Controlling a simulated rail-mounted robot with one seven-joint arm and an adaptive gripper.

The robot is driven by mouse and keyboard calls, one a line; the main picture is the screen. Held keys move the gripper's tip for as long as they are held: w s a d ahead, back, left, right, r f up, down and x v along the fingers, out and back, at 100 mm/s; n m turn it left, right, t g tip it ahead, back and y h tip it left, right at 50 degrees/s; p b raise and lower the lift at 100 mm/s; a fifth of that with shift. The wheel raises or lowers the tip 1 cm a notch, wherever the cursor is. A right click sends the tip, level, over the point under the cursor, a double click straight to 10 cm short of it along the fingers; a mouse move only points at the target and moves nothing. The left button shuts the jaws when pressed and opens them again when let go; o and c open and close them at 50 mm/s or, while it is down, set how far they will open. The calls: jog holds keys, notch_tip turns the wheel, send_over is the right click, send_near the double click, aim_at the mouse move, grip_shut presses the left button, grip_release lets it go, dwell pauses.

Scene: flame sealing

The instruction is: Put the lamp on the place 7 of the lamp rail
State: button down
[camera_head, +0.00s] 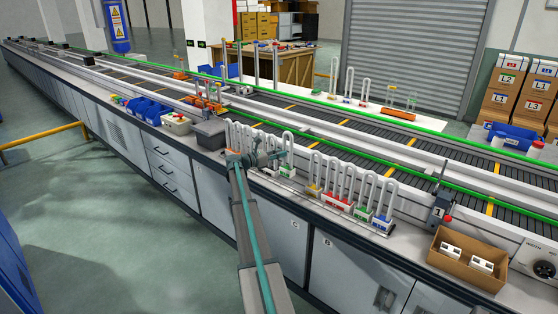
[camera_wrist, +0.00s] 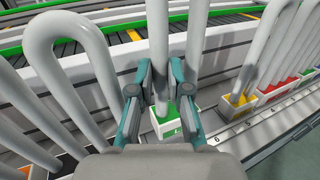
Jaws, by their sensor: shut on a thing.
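My gripper (camera_wrist: 162,95) is shut on the tube of a lamp (camera_wrist: 165,125), a white U-shaped tube on a white base with a green label. In the head view my gripper (camera_head: 277,157) is at the same lamp (camera_head: 287,171), at the right end of the left lamp group. The lamp stands roughly upright; whether its base touches the rail is unclear. The lamp rail (camera_wrist: 224,138) runs along the counter with small printed numbers, and a bare stretch lies right of the lamp. In the head view the bare rail (camera_head: 298,186) also shows.
Lamps with a yellow base (camera_wrist: 238,102), then red, green and blue bases stand farther right. Other lamps (camera_wrist: 75,80) stand close on the left. A conveyor (camera_head: 330,142) runs behind. A cardboard box (camera_head: 463,267) with white parts is at the right.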

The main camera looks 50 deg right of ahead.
jog(key=f, duration=0.2)
jog(key=f+p, duration=0.1)
jog(key=f, duration=0.1)
jog(key=shift+w+d, duration=0.15)
jog(key=shift+w, duration=0.25)
jog(key=shift+f, duration=0.2)
jog(key=c, duration=1.1)
grip_release()
jog(key=shift+c, duration=0.2)
jog(key=shift+r, duration=0.15)
